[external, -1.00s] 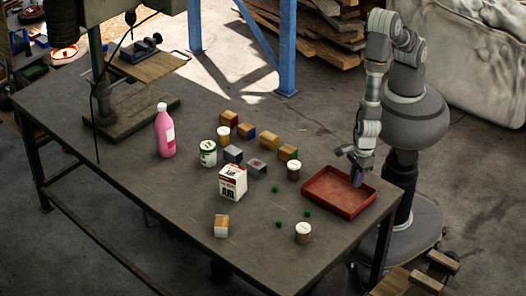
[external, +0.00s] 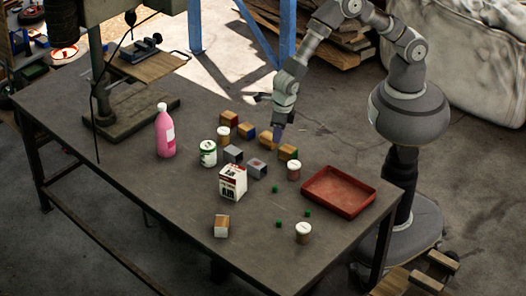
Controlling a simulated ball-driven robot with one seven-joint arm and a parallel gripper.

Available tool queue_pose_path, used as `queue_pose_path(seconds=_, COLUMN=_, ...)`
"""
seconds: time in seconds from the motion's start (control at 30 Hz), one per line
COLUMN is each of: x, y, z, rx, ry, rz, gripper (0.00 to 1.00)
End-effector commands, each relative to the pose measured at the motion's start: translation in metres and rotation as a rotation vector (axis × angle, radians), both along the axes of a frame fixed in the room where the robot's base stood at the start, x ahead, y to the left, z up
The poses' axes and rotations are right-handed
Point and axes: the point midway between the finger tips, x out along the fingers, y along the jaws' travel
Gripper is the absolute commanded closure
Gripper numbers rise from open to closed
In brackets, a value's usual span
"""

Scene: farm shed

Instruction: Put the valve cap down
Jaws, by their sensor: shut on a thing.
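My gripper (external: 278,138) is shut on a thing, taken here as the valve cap. It is too small and too hidden between the fingertips to make out. The gripper points down over the back of the table, among the wooden-sided blocks (external: 288,152). I cannot tell how far its tips are above the table. Three small green pieces (external: 307,212) lie loose on the table in front of the red tray; I cannot tell what they are.
The red tray (external: 361,204) looks empty at the table's right end. A white-red carton (external: 233,183), pink bottle (external: 165,135), green-white tin (external: 208,154) and several jars and blocks stand mid-table. A drill press (external: 110,120) occupies the far left. The front left tabletop is clear.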

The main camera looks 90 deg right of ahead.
Motion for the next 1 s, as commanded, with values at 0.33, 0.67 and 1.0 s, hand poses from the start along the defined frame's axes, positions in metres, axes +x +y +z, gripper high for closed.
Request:
queue_pose_path(seconds=0.33, x=0.082, y=0.029, z=-0.012, rx=0.001, ry=-0.001, rz=-0.012, gripper=1.0)
queue_pose_path(seconds=0.67, x=0.138, y=0.052, z=-0.016, rx=-0.001, ry=0.0, rz=-0.011, gripper=1.0)
queue_pose_path(seconds=1.0, x=0.149, y=0.057, z=-0.021, rx=-0.001, ry=0.001, rz=-0.01, gripper=1.0)
